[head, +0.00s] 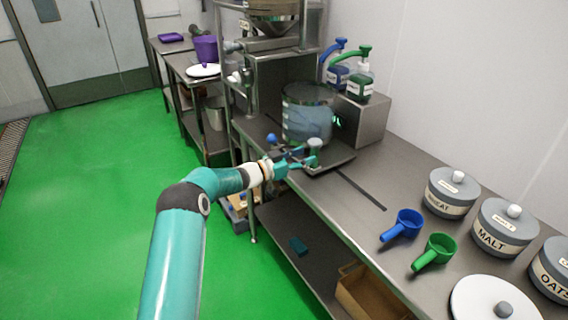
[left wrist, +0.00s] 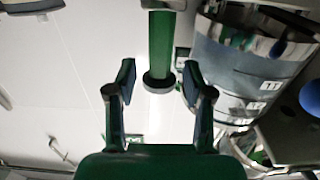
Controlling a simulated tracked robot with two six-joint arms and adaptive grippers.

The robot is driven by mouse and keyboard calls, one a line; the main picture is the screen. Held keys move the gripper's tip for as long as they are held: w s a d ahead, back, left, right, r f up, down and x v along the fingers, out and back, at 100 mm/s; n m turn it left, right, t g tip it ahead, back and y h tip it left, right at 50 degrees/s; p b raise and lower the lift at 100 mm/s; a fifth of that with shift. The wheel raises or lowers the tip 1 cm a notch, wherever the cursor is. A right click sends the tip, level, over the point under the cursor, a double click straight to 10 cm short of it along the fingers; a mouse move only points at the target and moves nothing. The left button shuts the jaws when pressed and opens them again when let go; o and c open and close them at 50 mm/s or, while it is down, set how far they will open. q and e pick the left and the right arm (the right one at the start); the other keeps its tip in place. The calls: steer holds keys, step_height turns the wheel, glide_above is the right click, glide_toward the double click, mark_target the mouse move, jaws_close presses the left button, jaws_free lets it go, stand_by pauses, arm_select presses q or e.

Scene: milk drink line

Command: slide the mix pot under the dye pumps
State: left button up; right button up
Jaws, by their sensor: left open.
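The mix pot (head: 307,115), a clear-walled round vessel with a metal rim, stands on a dark plate (head: 334,161) on the steel bench. It also shows at the right of the left wrist view (left wrist: 240,70). The dye pumps, one blue (head: 338,76) and one green (head: 361,84), stand on a steel box behind and right of the pot. My left gripper (head: 304,157) is open in front of the pot. In the left wrist view a green post with a grey end (left wrist: 160,52) shows between the open fingers (left wrist: 158,82); I cannot tell whether they touch it. My right gripper is out of view.
A blue ball knob (head: 271,138) is left of my gripper. A dark slot (head: 361,190) runs along the bench. Blue (head: 407,221) and green (head: 438,249) scoops and lidded grain canisters (head: 453,190) stand at the right. The bench between is clear.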

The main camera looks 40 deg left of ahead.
arm_select(q)
steer(key=v, duration=0.7)
steer(key=shift+s, duration=0.15)
steer(key=shift+a, duration=0.1)
